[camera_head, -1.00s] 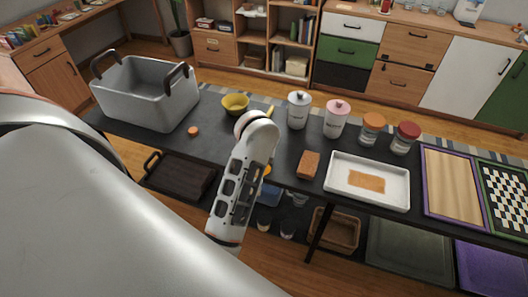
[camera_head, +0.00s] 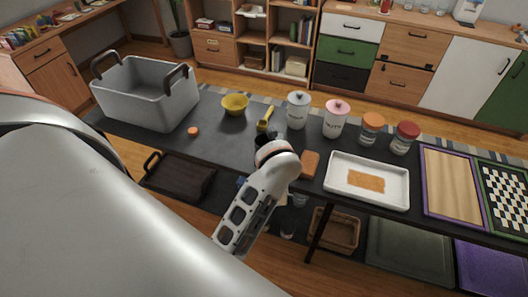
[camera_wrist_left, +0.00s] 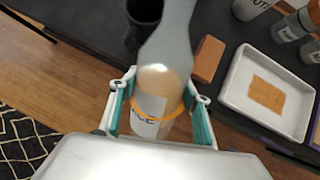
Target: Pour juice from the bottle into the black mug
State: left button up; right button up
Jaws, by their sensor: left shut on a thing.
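The juice bottle (camera_wrist_left: 152,108) is pale and translucent, with a white label and an orange band, in the left wrist view. My left gripper (camera_wrist_left: 161,104) is shut on it, with one finger on each side. The bottle's upper part reaches towards the top edge of that view, beside the black mug (camera_wrist_left: 142,10). I cannot tell how far the bottle tilts or whether juice flows. A dark rim, apparently the mug (camera_head: 262,137), shows just behind the wrist. My right gripper is not in view.
The dark table (camera_head: 222,150) holds a brown sponge-like block (camera_head: 310,164), a white tray (camera_head: 345,196), a yellow bowl (camera_head: 235,104), a yellow scoop-like item (camera_head: 265,120), white lidded jars (camera_head: 298,112) and a grey basket (camera_head: 135,95).

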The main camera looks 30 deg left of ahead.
pick_arm(q)
jog(key=shift+w, duration=0.1)
jog(key=shift+w+t, duration=0.15)
jog(key=shift+t, duration=0.15)
jog(key=shift+s+d+r+t+y, duration=0.1)
jog(key=shift+s+r+t+y, duration=0.25)
jog(key=shift+t+y, duration=0.2)
jog(key=shift+s+d+r+t+y+b, duration=0.25)
jog(key=shift+s+r+t+y+b, duration=0.15)
jog(key=shift+t+b, duration=0.4)
jog(key=shift+s+d+r+t+y+b, duration=0.3)
jog(key=shift+s+r+t+y+b, duration=0.2)
jog(key=shift+t+b, duration=0.4)
jog(key=shift+r+t, duration=0.25)
jog(key=shift+r, duration=0.05)
jog(key=shift+s, duration=0.1)
